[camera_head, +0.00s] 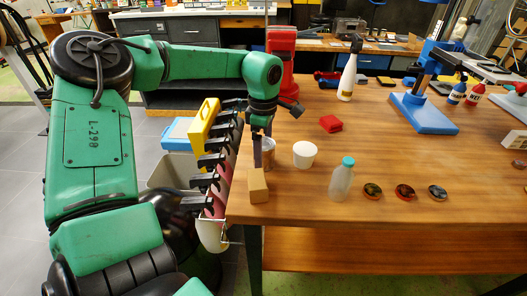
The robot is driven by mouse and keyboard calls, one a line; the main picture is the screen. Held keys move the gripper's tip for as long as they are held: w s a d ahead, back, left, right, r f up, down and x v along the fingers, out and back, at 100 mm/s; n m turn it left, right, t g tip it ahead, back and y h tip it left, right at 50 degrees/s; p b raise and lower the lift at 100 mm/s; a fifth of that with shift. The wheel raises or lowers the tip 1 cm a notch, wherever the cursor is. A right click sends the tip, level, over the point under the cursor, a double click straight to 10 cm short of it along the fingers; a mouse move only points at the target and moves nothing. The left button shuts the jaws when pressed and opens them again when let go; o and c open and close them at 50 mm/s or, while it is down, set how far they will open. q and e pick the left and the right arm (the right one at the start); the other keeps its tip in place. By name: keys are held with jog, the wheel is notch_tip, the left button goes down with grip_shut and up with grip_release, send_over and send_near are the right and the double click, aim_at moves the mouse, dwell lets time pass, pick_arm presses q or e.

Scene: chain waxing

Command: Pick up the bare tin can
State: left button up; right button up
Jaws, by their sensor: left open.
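The bare tin can (269,154) stands upright on the wooden table (310,215), near the table's left edge. It is a small grey metal cylinder. My left gripper (262,147) points down right at the can, with a dark finger in front of the can's left side. The gripper is open. The finger hides part of the can, and I cannot tell whether it touches. My right gripper is not in view.
A white tub (304,155) stands close to the can's right. A tan block (258,186) sits in front of it. A clear bottle with a teal cap (341,181) stands further right. A red machine (281,60) rises behind. A rack of black clamps (212,160) lines the left edge.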

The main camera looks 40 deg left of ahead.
pick_arm(q)
jog(key=c, duration=1.3)
jog(key=shift+r, duration=0.1)
